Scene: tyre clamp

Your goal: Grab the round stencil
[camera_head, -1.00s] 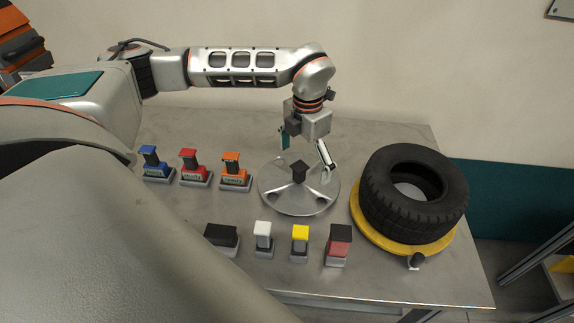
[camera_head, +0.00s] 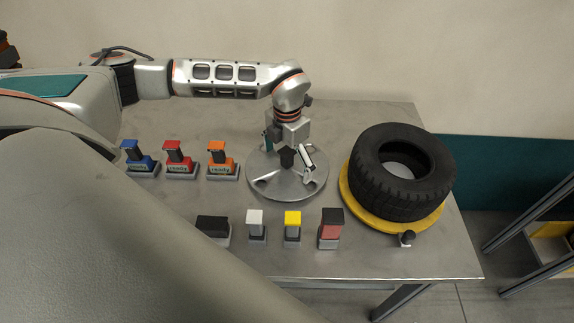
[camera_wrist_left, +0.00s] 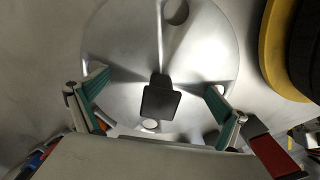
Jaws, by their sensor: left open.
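The round stencil is a flat silver disc (camera_head: 262,188) with cut-outs and a black upright handle (camera_head: 287,158) at its middle. It lies on the metal table, left of the tyre. My left gripper (camera_head: 288,160) is above the disc with its fingers apart on either side of the handle. In the left wrist view the disc (camera_wrist_left: 205,55) fills the middle, and the black handle (camera_wrist_left: 160,100) stands between the open fingers (camera_wrist_left: 155,105), apart from both. My right gripper is not in view.
A black tyre (camera_head: 400,175) lies on a yellow round base (camera_head: 362,212) to the right. Blue (camera_head: 139,160), red (camera_head: 180,161) and orange (camera_head: 221,161) stamps stand left of the disc. Black (camera_head: 213,229), white (camera_head: 257,228), yellow (camera_head: 292,228) and red-black (camera_head: 331,230) stamps stand in front.

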